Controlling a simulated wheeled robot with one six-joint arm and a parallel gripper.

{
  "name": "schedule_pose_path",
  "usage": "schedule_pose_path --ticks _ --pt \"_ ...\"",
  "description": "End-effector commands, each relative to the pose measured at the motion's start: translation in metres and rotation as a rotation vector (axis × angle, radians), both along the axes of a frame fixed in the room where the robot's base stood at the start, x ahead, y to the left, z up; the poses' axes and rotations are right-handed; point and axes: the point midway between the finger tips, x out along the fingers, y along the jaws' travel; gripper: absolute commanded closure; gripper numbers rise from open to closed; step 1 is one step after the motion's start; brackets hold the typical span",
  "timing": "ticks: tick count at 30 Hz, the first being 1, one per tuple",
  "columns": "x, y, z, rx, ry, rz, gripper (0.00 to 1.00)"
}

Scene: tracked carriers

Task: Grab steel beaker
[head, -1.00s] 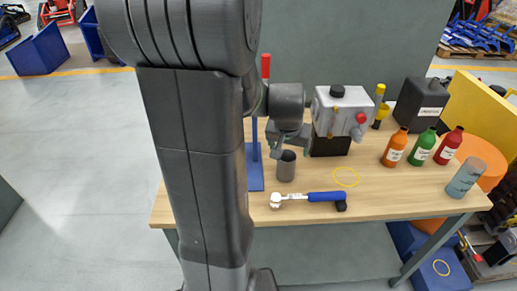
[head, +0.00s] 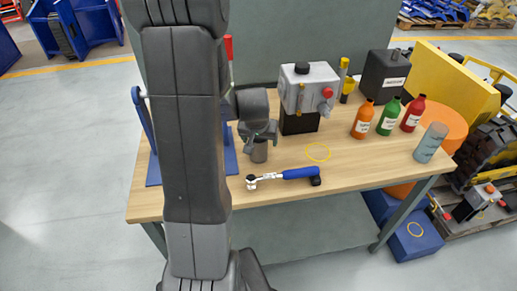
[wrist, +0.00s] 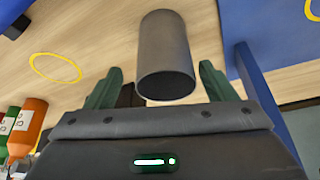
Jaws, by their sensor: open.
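The steel beaker (head: 260,151) is a plain grey cylinder standing on the wooden table. My gripper (head: 259,140) is open at the beaker's upper part in the head view and partly hides it. In the wrist view the beaker (wrist: 165,58) lies ahead of the jaws, with its rim nearest, between the two green fingers of my gripper (wrist: 160,85). A gap shows on each side of it, and I cannot see contact.
A blue-handled ratchet (head: 285,176) lies in front of the beaker. A grey machine (head: 306,85) stands behind, right. Orange (head: 363,120), green (head: 389,117) and red (head: 413,114) bottles and a blue-grey cylinder (head: 431,143) stand further right. A blue stand (head: 230,150) is close left.

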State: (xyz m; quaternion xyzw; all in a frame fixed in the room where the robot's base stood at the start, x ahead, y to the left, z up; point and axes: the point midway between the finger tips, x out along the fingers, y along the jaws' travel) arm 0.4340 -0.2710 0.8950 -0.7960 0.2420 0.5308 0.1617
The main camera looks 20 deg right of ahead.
Motion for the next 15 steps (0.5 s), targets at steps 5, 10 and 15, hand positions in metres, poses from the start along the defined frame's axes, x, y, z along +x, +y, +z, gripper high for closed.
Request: schedule_pose_path --ticks 5,10,15 --pt "0.01 0.001 -0.022 0.001 0.004 0.004 0.23" --pt "0.015 -0.004 -0.037 0.0 0.003 0.001 0.23" --pt "0.016 -0.005 -0.04 0.0 0.0 0.0 0.23"
